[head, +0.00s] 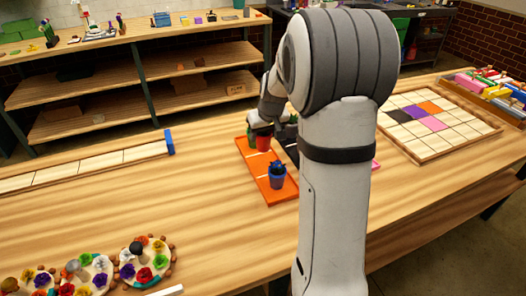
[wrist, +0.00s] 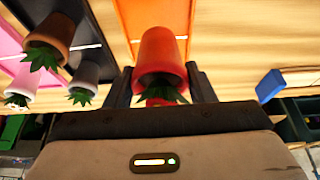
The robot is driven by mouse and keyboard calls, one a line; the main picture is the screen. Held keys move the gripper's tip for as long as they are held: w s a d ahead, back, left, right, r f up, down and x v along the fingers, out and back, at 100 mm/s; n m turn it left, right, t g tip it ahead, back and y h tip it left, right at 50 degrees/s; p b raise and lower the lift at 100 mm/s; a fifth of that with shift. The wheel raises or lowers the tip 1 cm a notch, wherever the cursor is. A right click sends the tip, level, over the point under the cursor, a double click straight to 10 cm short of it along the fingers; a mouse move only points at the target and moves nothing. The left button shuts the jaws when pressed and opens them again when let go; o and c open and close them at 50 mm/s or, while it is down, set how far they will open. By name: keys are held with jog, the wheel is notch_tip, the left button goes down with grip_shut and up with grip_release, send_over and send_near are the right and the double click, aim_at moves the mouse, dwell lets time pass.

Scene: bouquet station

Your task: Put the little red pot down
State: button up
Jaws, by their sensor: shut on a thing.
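The little red pot (wrist: 162,52) sits between the two dark fingers of my gripper (wrist: 159,80) in the wrist view, with green leaves at its mouth. My gripper is shut on it. In the head view the red pot (head: 263,143) shows below my wrist, over the far part of the orange mat (head: 250,172). The orange mat also shows behind the pot in the wrist view (wrist: 132,16). I cannot tell whether the pot's base touches the mat.
A blue pot (head: 277,180) stands on the near part of the orange mat. A brown pot (wrist: 55,34) and a grey pot (wrist: 88,72) stand left in the wrist view, by pink (wrist: 14,42) and dark mats. A gridded tray (head: 437,122) lies right.

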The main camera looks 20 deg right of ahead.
aim_at(265, 149)
jog(key=shift+s+d+f, duration=0.1)
jog(key=shift+f, duration=3)
jog(key=shift+f, duration=0.1)
jog(key=o, duration=1.2)
jog(key=v, duration=1.2)
jog(key=s+a+g, duration=0.1)
jog(key=s+a, duration=0.5)
jog(key=s, duration=0.6)
jog(key=s+a, duration=0.6)
jog(key=s, duration=0.6)
jog(key=shift+s+r+g, duration=0.15)
jog(key=shift+r+g, duration=0.1)
jog(key=shift+g, duration=0.15)
